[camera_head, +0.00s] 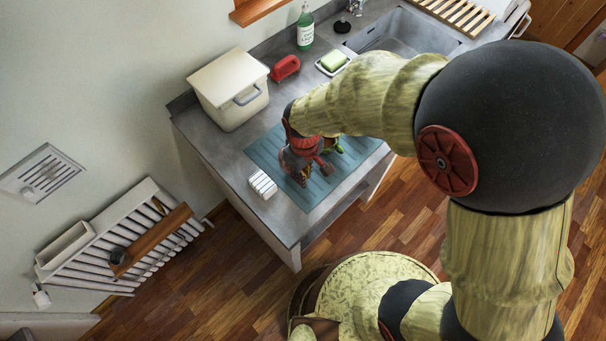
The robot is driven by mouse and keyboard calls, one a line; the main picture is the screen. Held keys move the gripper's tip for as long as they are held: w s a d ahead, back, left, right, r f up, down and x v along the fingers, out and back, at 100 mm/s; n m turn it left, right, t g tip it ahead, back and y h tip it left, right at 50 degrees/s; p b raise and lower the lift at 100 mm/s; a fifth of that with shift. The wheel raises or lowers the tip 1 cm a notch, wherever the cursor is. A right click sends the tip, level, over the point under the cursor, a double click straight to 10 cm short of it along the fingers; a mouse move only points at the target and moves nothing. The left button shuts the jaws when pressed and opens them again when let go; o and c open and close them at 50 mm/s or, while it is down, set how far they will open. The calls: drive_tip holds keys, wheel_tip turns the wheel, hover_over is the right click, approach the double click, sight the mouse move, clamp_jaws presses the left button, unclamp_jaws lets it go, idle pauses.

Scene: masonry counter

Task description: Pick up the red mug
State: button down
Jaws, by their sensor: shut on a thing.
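My gripper (312,167) is low over the blue-green ribbed mat (262,152) on the counter, pointing down. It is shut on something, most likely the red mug. Red and grey surfaces crowd together there, and I cannot clearly tell the mug from the red parts of my gripper. My arm hides part of this spot from above. I cannot tell whether the held thing touches the mat.
A cream lidded bin (229,90) and a red object (285,68) stand behind the mat. A small white ribbed block (262,184) is at the mat's left edge.

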drive_tip(key=shift+r, duration=0.9)
drive_tip(key=s+d+r+p, duration=0.2)
drive_tip(key=s+d+r, duration=0.5)
drive_tip(key=s+r, duration=0.3)
drive_tip(key=shift+s+d, duration=0.4)
drive_tip(key=shift+s, duration=0.35)
